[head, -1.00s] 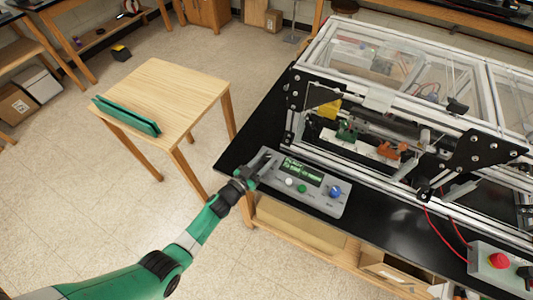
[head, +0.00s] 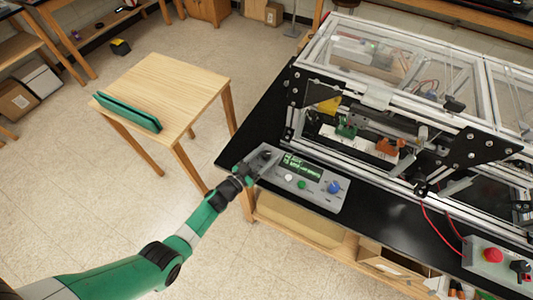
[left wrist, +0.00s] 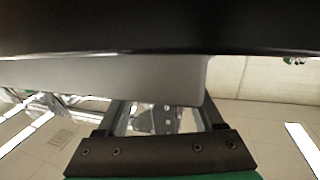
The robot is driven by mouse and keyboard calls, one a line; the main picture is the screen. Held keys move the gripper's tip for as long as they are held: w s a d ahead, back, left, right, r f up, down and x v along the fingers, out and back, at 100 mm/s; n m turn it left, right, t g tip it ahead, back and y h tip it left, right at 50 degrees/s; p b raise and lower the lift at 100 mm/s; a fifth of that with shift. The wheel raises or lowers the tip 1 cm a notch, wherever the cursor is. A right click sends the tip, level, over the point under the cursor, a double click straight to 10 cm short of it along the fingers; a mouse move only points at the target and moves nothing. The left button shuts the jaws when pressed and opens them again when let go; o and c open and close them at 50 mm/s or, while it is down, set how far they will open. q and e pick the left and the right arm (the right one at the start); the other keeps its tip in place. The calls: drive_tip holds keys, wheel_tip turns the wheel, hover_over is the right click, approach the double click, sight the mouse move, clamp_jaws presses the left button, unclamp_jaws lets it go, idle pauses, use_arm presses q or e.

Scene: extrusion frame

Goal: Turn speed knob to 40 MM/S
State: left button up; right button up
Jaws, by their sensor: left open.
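The grey control box (head: 318,198) lies on the black bench top in the head view, with a small green-lit display (head: 301,167). Its text is too small to read surely. A blue knob (head: 334,187) sits at the box's right end, past a white button (head: 289,178) and a green button (head: 302,185). My left gripper (head: 262,162) is open and empty at the box's left end, away from the blue knob. In the left wrist view its two fingers (left wrist: 165,117) stand apart, with a grey surface behind them. My right gripper is out of view.
The aluminium extrusion frame (head: 372,172) with clear panels stands just behind the control box. A box with a red button (head: 493,256) and red cables lie at the right. A wooden table (head: 185,85) with a green object (head: 128,112) stands at the left.

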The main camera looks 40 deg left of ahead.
use_arm(q)
drive_tip(key=s+p, duration=0.3)
drive_tip(key=s, duration=0.8)
drive_tip(key=shift+d+p, duration=0.2)
drive_tip(key=shift+p, duration=0.1)
